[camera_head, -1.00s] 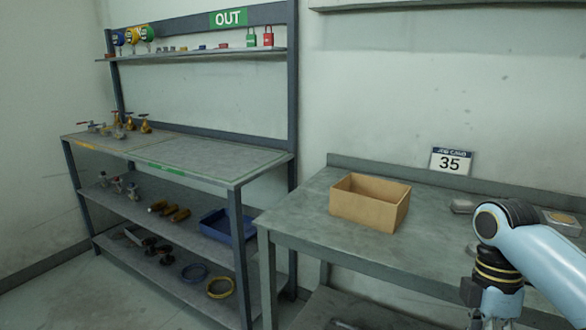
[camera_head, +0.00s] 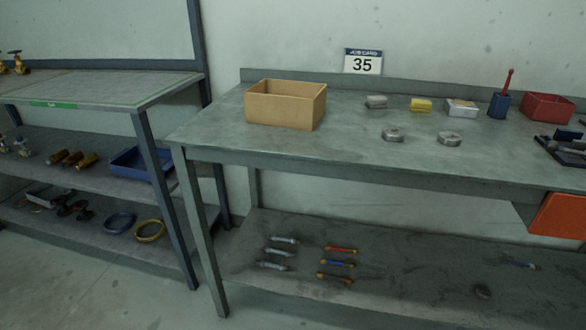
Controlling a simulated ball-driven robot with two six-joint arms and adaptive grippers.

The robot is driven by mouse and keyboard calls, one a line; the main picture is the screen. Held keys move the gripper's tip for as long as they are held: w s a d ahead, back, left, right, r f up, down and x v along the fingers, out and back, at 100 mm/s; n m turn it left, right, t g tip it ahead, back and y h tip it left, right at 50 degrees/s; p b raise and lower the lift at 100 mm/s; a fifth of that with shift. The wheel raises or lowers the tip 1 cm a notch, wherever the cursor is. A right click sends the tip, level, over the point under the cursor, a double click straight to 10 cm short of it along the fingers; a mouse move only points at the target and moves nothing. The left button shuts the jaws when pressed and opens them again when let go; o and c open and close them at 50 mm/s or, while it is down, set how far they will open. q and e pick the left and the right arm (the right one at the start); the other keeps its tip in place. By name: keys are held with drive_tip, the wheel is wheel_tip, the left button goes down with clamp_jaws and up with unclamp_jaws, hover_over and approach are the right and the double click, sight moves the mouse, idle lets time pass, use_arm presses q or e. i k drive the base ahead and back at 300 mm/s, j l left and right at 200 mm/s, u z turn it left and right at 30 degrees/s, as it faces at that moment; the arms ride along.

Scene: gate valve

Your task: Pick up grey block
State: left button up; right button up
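A small grey block (camera_head: 376,101) lies on the grey workbench (camera_head: 345,138), to the right of an open cardboard box (camera_head: 285,105). Two flatter grey pieces, one (camera_head: 392,135) and another (camera_head: 449,138), lie nearer the bench's front edge. They look like nuts or low blocks, too small to tell. A yellow block (camera_head: 421,105) lies right of the grey block, apart from it. Neither of my grippers is in view.
Further right stand a white box (camera_head: 461,108), a blue holder with a red handle (camera_head: 499,105) and a red bin (camera_head: 547,107). A job card marked 35 (camera_head: 363,62) stands behind. Tools lie on the lower shelf (camera_head: 380,275). The bench's left front is clear.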

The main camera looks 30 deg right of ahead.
sight(378, 101)
drive_tip(key=z, duration=1.35)
